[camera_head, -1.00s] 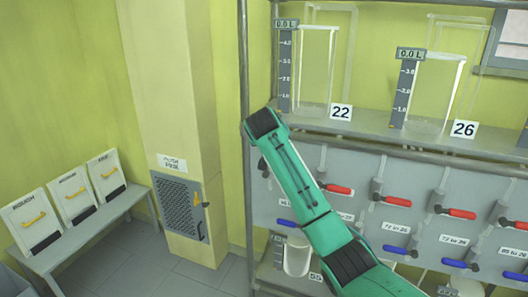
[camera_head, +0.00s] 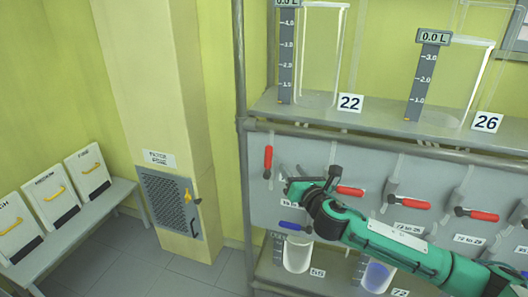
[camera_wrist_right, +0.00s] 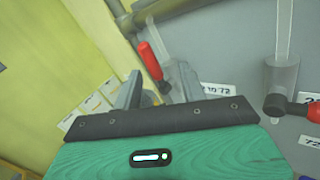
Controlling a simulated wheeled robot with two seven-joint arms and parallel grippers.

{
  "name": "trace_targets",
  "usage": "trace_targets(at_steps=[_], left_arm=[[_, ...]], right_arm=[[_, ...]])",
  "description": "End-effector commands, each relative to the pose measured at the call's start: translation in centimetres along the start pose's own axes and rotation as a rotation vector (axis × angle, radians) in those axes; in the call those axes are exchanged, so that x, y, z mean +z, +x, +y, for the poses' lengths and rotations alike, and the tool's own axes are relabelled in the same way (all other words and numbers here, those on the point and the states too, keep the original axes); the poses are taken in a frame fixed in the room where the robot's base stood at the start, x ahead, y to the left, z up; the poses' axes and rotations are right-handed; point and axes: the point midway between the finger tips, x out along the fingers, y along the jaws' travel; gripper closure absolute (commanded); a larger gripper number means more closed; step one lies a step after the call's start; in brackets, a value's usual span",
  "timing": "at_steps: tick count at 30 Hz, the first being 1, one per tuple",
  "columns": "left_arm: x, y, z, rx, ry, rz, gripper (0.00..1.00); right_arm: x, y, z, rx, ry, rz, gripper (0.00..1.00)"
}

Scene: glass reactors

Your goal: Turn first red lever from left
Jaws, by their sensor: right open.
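The first red lever from the left (camera_head: 268,162) hangs on the grey panel with its handle upright. In the right wrist view this red lever (camera_wrist_right: 150,61) shows ahead of and between my open fingers, tilted in the picture. My right gripper (camera_head: 311,181) is just right of and below the lever in the head view, in front of the panel. It is open in the right wrist view (camera_wrist_right: 157,82), and nothing is visibly gripped. The second red lever (camera_head: 350,190) lies horizontal just right of my gripper. My left gripper is not in view.
More red levers (camera_head: 410,202) lie horizontal to the right. A blue lever (camera_head: 295,227) sits below my gripper. A glass vessel numbered 22 (camera_head: 318,60) stands on the shelf (camera_head: 300,108) above. A metal post (camera_head: 241,140) rises at the panel's left edge.

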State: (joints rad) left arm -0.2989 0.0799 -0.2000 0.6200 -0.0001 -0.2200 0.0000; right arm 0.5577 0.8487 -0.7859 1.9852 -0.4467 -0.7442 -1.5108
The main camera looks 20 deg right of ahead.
Motion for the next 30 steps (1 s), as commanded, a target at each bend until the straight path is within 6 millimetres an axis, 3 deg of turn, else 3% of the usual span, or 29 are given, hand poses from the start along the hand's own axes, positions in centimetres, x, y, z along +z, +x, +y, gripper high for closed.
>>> trace_targets(at_steps=[5,10,30], left_arm=[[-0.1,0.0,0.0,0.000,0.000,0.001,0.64],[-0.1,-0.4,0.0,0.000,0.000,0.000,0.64],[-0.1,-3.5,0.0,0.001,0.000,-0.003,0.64]], right_arm=[[-1.7,-2.6,0.8,0.080,-0.196,0.035,0.58],[-1.8,-2.2,1.1,0.094,-0.229,0.038,0.58],[-2.3,8.7,2.1,0.091,-0.224,0.038,0.58]])
